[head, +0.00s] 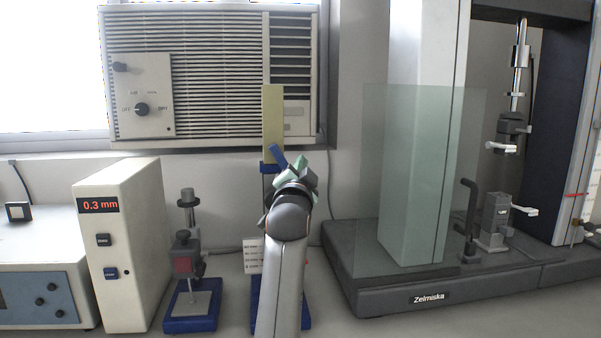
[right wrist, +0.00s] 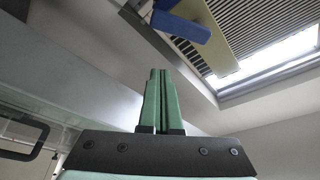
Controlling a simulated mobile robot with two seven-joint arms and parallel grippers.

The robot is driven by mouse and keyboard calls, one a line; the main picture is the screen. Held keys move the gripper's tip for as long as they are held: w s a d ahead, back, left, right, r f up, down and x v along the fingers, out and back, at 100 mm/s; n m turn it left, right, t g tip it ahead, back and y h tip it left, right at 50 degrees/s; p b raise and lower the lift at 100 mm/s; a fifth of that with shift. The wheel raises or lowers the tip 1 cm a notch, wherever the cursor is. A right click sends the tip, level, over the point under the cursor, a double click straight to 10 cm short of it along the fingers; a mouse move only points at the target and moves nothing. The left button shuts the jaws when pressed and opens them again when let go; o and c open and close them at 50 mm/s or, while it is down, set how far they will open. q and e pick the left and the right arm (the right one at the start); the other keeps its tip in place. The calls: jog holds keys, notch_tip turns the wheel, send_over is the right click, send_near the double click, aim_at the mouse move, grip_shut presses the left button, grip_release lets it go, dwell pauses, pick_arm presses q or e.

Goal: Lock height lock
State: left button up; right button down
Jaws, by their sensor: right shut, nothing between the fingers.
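A stand with a tall pale yellow plate (head: 273,112) rises behind my right arm in the head view. A blue lever-like part (head: 278,157), possibly the height lock, sits near the plate's lower end. A blue base (head: 256,300) shows low down, mostly hidden by my arm. My right gripper (head: 300,162) is in front of the stand, close to the blue part. In the right wrist view its green fingers (right wrist: 161,75) are shut and empty. The blue part (right wrist: 182,25) and the plate (right wrist: 208,40) appear beyond the fingertips, apart from them in the picture. My left gripper is not in view.
A beige box reading 0.3 mm (head: 130,250) and a small gauge stand on a blue base (head: 190,325) are on the left. A testing machine with a clear shield (head: 420,180) stands on the right. An air conditioner (head: 215,75) is behind.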

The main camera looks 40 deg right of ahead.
jog(key=shift+v, duration=2.15)
jog(key=shift+r, duration=0.1)
